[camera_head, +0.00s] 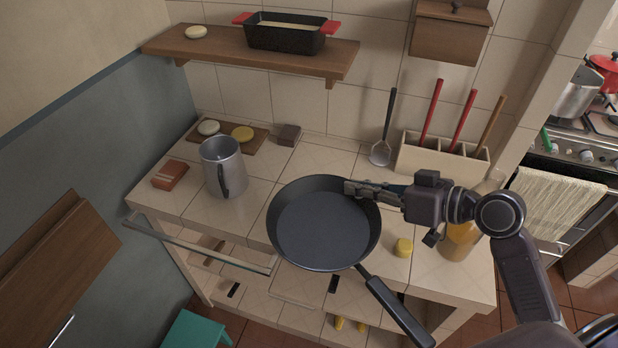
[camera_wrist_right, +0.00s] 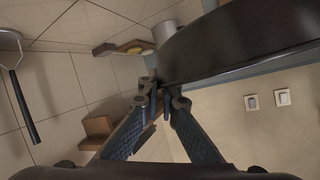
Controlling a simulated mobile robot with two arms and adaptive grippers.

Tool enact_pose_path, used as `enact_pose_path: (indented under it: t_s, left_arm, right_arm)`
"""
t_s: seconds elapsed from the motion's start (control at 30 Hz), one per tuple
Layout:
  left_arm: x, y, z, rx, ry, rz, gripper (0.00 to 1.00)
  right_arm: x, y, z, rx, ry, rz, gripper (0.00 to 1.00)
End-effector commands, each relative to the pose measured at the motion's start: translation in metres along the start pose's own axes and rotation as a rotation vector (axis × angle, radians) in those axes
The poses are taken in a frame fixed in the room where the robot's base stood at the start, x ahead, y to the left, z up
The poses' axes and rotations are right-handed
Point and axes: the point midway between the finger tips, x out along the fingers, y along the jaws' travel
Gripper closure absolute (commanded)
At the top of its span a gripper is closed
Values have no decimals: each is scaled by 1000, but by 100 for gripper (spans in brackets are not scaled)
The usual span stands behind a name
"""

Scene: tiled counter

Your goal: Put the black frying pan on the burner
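The black frying pan (camera_head: 323,232) is in the middle of the head view, over the front of the tiled counter, with its handle (camera_head: 397,311) pointing down and right. My right gripper (camera_head: 352,188) comes in from the right and is shut on the pan's upper right rim. In the right wrist view, the fingertips (camera_wrist_right: 160,92) close on the rim beside the dark pan wall (camera_wrist_right: 235,45). The stove (camera_head: 580,147) is at the right edge, with part of a burner (camera_head: 610,121) showing beside a metal pot (camera_head: 577,98). My left gripper is out of view.
A metal mug (camera_head: 223,167) stands on the counter left of the pan. A yellow-brown jar (camera_head: 459,241) and a small yellow object (camera_head: 404,247) are near my right arm. A utensil holder (camera_head: 442,158) stands behind. A tiled wall edge (camera_head: 548,85) separates counter and stove. A towel (camera_head: 556,203) hangs on the stove.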

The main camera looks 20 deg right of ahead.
Motion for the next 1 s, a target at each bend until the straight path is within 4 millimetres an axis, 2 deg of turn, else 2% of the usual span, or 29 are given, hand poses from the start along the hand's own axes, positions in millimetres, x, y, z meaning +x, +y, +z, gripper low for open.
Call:
enact_pose_path:
  t_s: [0.1, 0.2, 0.43, 0.6, 0.8, 0.93, 1.0]
  left_arm:
    - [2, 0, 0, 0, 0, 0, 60]
    - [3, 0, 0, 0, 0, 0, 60]
    - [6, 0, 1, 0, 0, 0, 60]
    - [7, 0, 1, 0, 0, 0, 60]
    - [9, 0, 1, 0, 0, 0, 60]
    - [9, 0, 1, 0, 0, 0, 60]
    - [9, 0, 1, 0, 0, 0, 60]
  right_arm:
    - [17, 32, -17, 65, 56, 121, 100]
    - [27, 56, -30, 113, 93, 221, 100]
    - [42, 96, -64, 218, 172, 430, 100]
    - [47, 114, -90, 287, 223, 568, 100]
    - [47, 124, -113, 343, 265, 686, 100]
    - [46, 126, -120, 361, 278, 725, 100]
    - [47, 128, -117, 366, 279, 736, 100]
